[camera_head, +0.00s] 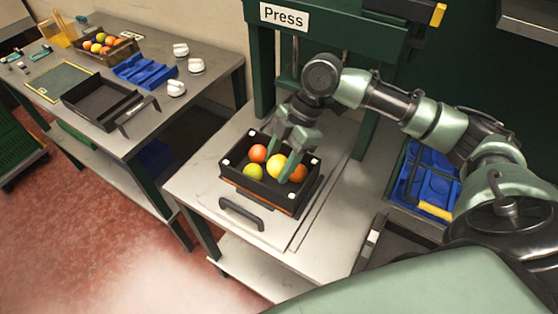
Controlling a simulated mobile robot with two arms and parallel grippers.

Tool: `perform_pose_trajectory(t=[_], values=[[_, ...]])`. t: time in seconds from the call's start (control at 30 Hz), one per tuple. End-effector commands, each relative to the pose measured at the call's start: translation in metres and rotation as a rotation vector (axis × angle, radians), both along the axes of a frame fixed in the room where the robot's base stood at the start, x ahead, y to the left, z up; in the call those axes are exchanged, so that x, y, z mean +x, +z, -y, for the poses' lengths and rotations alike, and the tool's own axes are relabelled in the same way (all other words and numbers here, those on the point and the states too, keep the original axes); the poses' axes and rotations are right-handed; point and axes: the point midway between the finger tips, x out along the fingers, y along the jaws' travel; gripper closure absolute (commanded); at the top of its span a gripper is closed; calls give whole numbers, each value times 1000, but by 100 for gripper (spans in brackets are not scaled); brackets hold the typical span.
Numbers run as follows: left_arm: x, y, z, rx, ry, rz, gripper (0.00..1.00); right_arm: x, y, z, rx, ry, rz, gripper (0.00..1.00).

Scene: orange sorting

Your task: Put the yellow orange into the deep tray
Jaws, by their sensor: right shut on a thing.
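The yellow orange (276,167) is in a black box (245,188) on the press table. My right gripper (284,166) reaches down into this box and is shut on the yellow orange, with its fingers partly hiding the fruit. A red-orange fruit (257,153), a yellow-green fruit (253,172) and an orange fruit (299,173) are also in the box, close around the gripper. An empty black tray (79,112) with a handle lies on the left table. I cannot tell for sure which container is the deep tray. My left gripper is out of view.
The left table (205,75) also holds a blue tray (146,72), several white objects, a green mat (58,82) and a crate (118,52) of fruit. The green press frame (262,60) stands behind the box. Another blue tray (428,175) is at the right.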

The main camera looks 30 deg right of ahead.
Motion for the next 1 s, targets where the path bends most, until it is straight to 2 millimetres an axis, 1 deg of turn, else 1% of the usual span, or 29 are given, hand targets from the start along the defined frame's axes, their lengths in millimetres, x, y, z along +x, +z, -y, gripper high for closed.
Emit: perform_pose_trajectory(t=[0.03, 0.23, 0.3, 0.4, 0.5, 0.63, 0.7, 0.83, 0.87, 1.0], values=[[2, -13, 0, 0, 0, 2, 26, 0, -13, 0, 0, 0, 1, 93], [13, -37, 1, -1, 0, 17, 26, 0, -35, 0, 0, 0, 1, 93], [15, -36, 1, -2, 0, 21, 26, 0, -40, 0, 0, -1, -1, 93], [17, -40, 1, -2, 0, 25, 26, -1, -53, 0, -1, -1, -4, 92], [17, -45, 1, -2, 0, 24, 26, -2, -68, 0, -4, 0, -8, 92], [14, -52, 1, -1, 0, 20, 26, -2, -84, 1, -5, 1, -9, 93], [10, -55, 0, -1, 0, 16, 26, -2, -90, 0, -5, 1, -10, 93], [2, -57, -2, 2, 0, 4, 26, -2, -94, -1, -1, 3, -9, 93], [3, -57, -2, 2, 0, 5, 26, -2, -94, -1, 0, 3, -9, 93], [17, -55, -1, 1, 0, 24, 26, -1, -91, -1, 0, 0, -4, 93]])
